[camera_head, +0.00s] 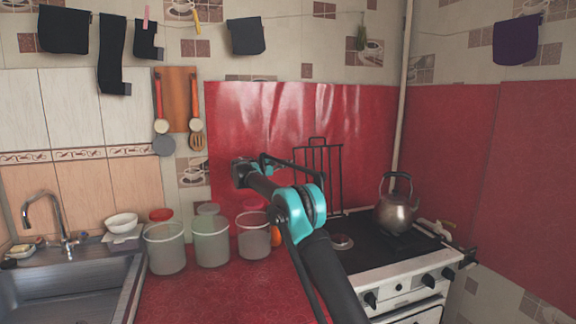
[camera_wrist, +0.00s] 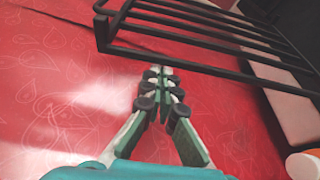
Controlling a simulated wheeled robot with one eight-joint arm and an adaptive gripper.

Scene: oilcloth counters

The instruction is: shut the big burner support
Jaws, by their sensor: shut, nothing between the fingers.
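The big burner support is a black wire grate (camera_head: 322,172) standing raised and upright at the back left of the stove (camera_head: 385,270), against the red wall panel. In the wrist view the grate (camera_wrist: 205,38) crosses the top and right with its parallel bars. My gripper (camera_wrist: 158,72) is shut and empty, its fingertips just below and left of the grate's lower bar in that picture. I cannot tell whether they touch.
A metal kettle (camera_head: 396,205) stands on the right of the cooktop. Several translucent jars (camera_head: 211,246) stand on the red counter (camera_head: 225,295) left of my arm. A sink (camera_head: 60,285) lies farther left. The red wall panel (camera_head: 255,115) is close behind the grate.

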